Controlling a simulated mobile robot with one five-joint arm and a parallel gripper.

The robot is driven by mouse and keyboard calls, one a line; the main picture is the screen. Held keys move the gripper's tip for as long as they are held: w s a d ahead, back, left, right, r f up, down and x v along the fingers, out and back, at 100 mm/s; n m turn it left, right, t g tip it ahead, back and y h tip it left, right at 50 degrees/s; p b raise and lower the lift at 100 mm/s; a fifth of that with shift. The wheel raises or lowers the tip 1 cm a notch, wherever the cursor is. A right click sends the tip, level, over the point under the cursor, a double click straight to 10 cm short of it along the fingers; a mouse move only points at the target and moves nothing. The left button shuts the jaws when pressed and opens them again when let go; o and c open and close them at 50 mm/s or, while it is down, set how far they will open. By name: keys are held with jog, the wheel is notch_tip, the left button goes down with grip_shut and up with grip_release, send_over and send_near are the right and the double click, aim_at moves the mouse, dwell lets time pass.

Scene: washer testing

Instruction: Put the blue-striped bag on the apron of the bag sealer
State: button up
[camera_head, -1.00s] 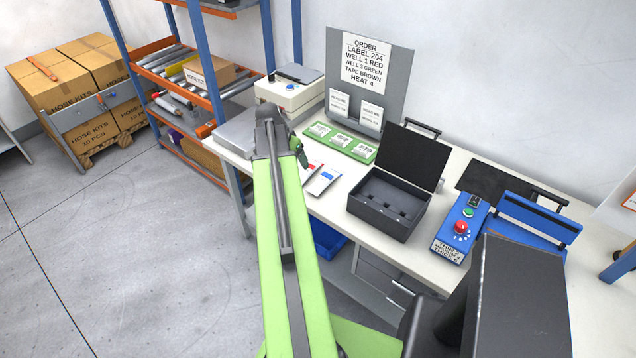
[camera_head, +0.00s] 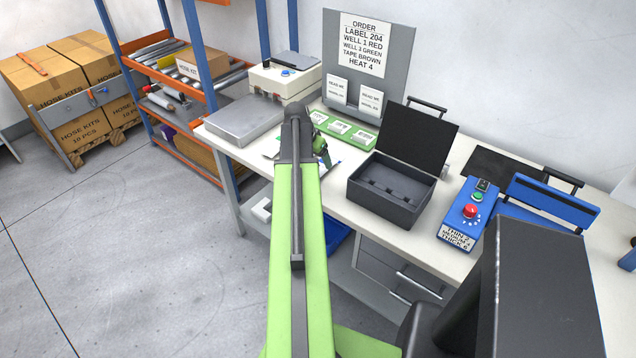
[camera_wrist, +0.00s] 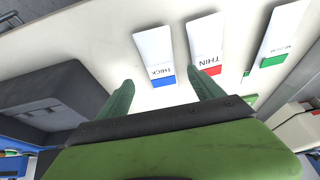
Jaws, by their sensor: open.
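In the wrist view, the blue-striped bag (camera_wrist: 155,58) lies flat on the white bench, its label reading THICK. The red-striped bag (camera_wrist: 205,45) marked THIN and a green-striped bag (camera_wrist: 284,35) lie to its right. My gripper (camera_wrist: 163,90) is open and empty, its two green fingertips apart near the blue-striped end of the bag. I cannot tell its height above the bench. In the head view my arm mostly hides the bags.
An open black case (camera_head: 385,205) stands between the bags and the sealer. A green tray with cards (camera_head: 345,132) and an order board (camera_head: 395,62) are behind. A scale-like grey plate (camera_head: 243,122) and white device (camera_head: 275,80) are at the left. A dark mat (camera_head: 500,163) lies behind the sealer.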

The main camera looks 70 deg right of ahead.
jog(key=shift+d+f, duration=0.1)
jog(key=shift+f, duration=0.1)
jog(key=b+x, duration=0.5)
jog(key=shift+w+f, duration=0.25)
jog(key=shift+r, duration=0.2)
grip_shut()
jog(key=shift+r+p, duration=0.1)
jog(key=shift+p, duration=0.25)
notch_tip(320, 180, up, 10)
jog(key=p, duration=0.9)
jog(key=shift+p, duration=0.4)
